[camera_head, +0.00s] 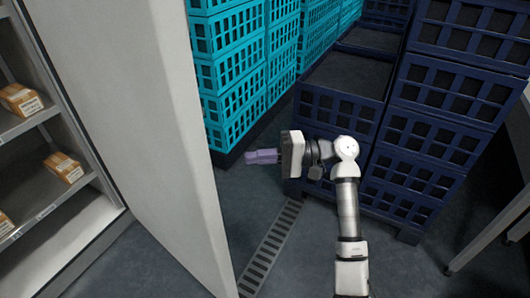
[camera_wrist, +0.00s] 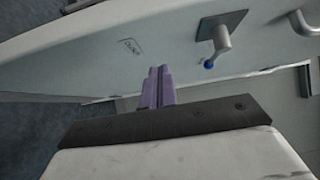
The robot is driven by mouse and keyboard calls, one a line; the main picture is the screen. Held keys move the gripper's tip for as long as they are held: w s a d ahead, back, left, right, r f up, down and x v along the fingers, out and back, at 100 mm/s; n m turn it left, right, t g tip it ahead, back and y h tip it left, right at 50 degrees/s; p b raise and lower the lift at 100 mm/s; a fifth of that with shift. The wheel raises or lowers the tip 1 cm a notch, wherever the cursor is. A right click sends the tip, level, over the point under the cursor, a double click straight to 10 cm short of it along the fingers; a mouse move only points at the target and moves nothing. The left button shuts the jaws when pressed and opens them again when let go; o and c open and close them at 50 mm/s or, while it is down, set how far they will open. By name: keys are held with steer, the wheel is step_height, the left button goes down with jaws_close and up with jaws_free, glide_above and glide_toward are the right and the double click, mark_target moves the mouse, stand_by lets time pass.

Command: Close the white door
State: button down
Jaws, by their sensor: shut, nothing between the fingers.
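The white door (camera_head: 140,110) stands open at the left in the head view, its edge toward me, next to the shelves. In the wrist view the white door (camera_wrist: 120,62) spans the upper part, with a grey plate and a lever handle (camera_wrist: 221,42) with a blue tip. My gripper (camera_head: 252,157) is to the right of the door in the head view, pointing left, with a gap to the door's edge. Its purple fingers (camera_wrist: 158,88) are shut and empty. In the wrist view they point toward the door; whether they touch it cannot be told.
Shelves (camera_head: 75,195) with several small cardboard boxes stand at the left behind the door. Turquoise crates (camera_head: 240,75) and dark blue crates (camera_head: 420,130) are stacked behind and right of my arm. A floor drain grate (camera_head: 270,248) lies in clear floor. A table leg (camera_head: 485,240) stands at right.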

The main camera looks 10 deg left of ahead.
steer(key=s+a+p, duration=0.2)
steer(key=s+a, duration=0.2)
steer(key=a, duration=0.3)
steer(key=shift+s+a, duration=0.25)
steer(key=shift+s, duration=0.1)
steer(key=shift+s, duration=0.15)
